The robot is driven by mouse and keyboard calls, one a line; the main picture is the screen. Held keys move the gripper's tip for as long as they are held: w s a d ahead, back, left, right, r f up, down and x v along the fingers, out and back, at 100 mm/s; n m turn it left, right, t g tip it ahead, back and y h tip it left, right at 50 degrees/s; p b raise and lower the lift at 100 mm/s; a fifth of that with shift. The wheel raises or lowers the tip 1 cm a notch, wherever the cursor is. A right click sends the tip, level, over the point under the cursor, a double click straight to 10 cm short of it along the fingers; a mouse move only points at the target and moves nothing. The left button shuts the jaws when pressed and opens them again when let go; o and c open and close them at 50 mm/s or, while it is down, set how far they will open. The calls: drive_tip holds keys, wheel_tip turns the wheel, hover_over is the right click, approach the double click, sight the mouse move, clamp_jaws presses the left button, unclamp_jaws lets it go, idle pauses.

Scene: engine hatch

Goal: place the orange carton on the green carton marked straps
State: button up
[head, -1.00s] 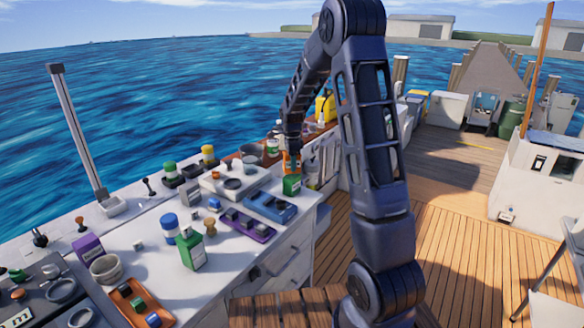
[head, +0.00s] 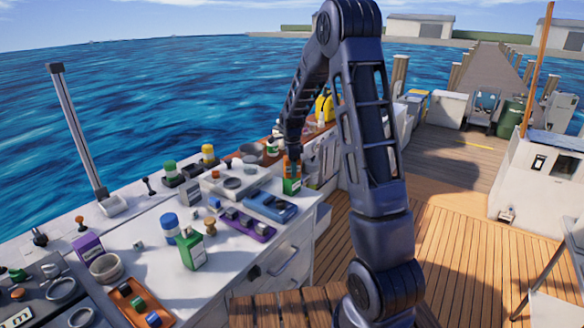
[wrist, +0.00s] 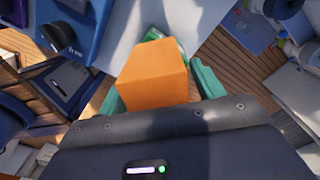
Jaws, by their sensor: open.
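The orange carton (wrist: 152,76) sits between the green fingers of my gripper (wrist: 158,88) in the wrist view. The fingers are open, one on each side of it. A green carton (head: 292,187) with a pale label stands at the counter's far right end in the head view, directly below my gripper (head: 291,164). A green edge (wrist: 155,34) shows just beyond the orange carton in the wrist view. The orange carton is mostly hidden in the head view, so I cannot tell exactly how it rests on the green one. The label is too small to read.
A blue tray (head: 270,206) and a purple tray (head: 246,224) lie left of my gripper. An orange tray (head: 138,301) lies at the near end. Bare counter (head: 150,262) shows in front.

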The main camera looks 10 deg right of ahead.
wheel_tip(320, 180, up, 12)
drive_tip(key=shift+s+r, duration=0.1)
drive_tip(key=shift+r, duration=0.05)
drive_tip(key=s+d+r+n+t, duration=0.1)
drive_tip(key=s+d+r+n, duration=0.1)
drive_tip(key=s+r+n, duration=0.3)
drive_tip(key=s+d+r+n, duration=0.1)
drive_tip(key=s+d+r, duration=0.1)
drive_tip(key=s, duration=0.5)
drive_tip(key=s+d+r+n+t, duration=0.1)
drive_tip(key=s+d+r+n, duration=0.1)
drive_tip(key=s+r, duration=0.3)
drive_tip(key=s+d+f+n+t, duration=0.1)
drive_tip(key=s+n, duration=0.4)
drive_tip(key=s, duration=0.5)
drive_tip(key=s+d+f+n+t, duration=0.1)
drive_tip(key=s+n, duration=0.4)
drive_tip(key=s, duration=0.6)
drive_tip(key=shift+s+d+f+t, duration=0.15)
drive_tip(key=shift+d+f+t, duration=0.15)
drive_tip(key=shift+d+f, duration=0.3)
